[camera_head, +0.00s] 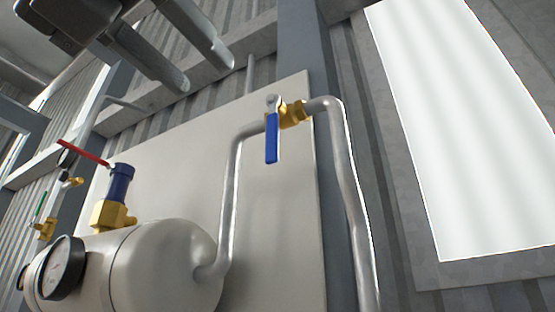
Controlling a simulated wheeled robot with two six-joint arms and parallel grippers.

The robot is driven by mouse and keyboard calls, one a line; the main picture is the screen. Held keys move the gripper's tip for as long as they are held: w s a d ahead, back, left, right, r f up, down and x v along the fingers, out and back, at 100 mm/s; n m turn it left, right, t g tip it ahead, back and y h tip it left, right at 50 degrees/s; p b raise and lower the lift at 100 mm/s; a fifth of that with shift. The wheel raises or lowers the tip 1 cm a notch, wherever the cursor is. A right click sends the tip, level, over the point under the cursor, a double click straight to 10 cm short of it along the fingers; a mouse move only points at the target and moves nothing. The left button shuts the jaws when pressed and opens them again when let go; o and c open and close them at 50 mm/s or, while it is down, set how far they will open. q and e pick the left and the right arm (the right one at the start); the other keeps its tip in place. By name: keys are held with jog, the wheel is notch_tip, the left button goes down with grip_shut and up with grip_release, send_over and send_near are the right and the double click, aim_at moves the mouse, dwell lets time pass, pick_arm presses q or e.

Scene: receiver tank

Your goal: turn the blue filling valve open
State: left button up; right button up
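The blue filling valve has a blue lever handle (271,140) and a brass body (294,111) in the grey pipe (345,180) at the picture's middle. The handle hangs down, crosswise to the short pipe run at the valve. My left gripper (204,74) is at the upper left, above and left of the valve in the picture. Its two fingers are apart with nothing between them, and it does not touch the handle. My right gripper is not in view.
A white tank (165,265) with a round gauge (62,268) stands at the lower left. On it is a brass fitting with a blue cap (121,182). A red lever (83,152) and a green lever (40,204) are further left. A pale panel (270,230) is behind the pipe.

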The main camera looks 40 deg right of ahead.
aim_at(270, 138)
pick_arm(q)
jog(key=p+x, duration=0.6)
jog(key=x, duration=0.8)
jog(key=shift+d+r+p, duration=0.1)
jog(key=shift+d+p, duration=0.25)
jog(key=shift+w+d, duration=0.25)
jog(key=shift+d, duration=0.35)
jog(key=shift+a, duration=0.1)
jog(key=shift+c, duration=0.3)
grip_shut()
